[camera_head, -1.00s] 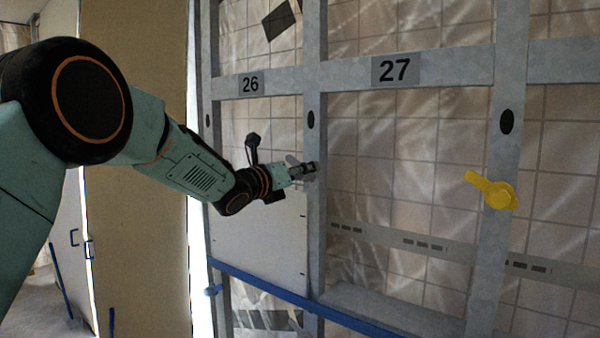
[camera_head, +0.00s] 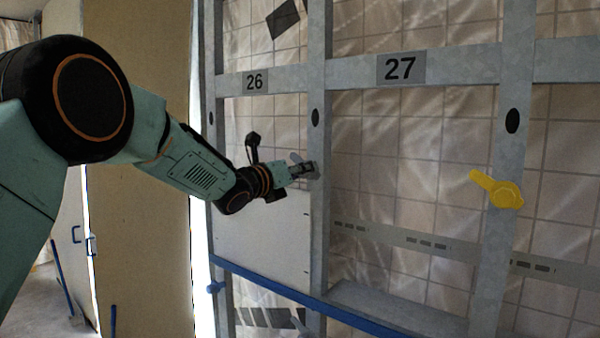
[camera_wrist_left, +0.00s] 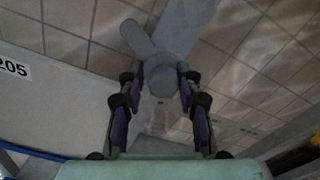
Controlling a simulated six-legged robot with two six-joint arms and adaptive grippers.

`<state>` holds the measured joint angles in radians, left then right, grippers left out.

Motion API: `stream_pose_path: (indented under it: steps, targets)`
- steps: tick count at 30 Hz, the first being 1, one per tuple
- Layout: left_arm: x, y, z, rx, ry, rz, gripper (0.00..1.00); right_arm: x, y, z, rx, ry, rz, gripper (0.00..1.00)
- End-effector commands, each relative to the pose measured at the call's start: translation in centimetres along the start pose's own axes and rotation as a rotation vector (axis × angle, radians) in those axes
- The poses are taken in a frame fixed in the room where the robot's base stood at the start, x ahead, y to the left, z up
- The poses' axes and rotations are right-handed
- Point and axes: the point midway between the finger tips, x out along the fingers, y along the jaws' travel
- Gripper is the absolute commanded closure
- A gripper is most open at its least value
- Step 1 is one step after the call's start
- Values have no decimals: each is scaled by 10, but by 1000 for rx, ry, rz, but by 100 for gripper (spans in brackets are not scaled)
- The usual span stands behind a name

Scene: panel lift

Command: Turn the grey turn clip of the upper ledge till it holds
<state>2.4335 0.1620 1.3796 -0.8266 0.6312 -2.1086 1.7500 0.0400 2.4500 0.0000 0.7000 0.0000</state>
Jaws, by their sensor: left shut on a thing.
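The grey turn clip (camera_head: 295,158) sits on the upright between bays 26 and 27, above the top edge of a pale panel (camera_head: 262,240). My left gripper (camera_head: 308,170) reaches it from the left and hides part of it. The fingers of my left gripper (camera_wrist_left: 164,84) are shut on that hub, one on each side. The upper ledge cannot be made out clearly. My right gripper is not in view.
A yellow turn clip (camera_head: 497,190) is on the upright to the right. A blue rail (camera_head: 300,296) crosses below the panel. The grey frame has plates marked 26 (camera_head: 255,82) and 27 (camera_head: 400,69). The space before bay 27 is clear.

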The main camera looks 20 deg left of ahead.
Motion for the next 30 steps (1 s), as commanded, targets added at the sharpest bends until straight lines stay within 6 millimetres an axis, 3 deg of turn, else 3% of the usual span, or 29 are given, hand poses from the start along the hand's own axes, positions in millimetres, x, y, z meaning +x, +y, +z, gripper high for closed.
stream_pose_path:
  steps: [30]
  targets:
    - [0, -5, 9, -110, -15, -12, 100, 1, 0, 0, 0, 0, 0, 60]
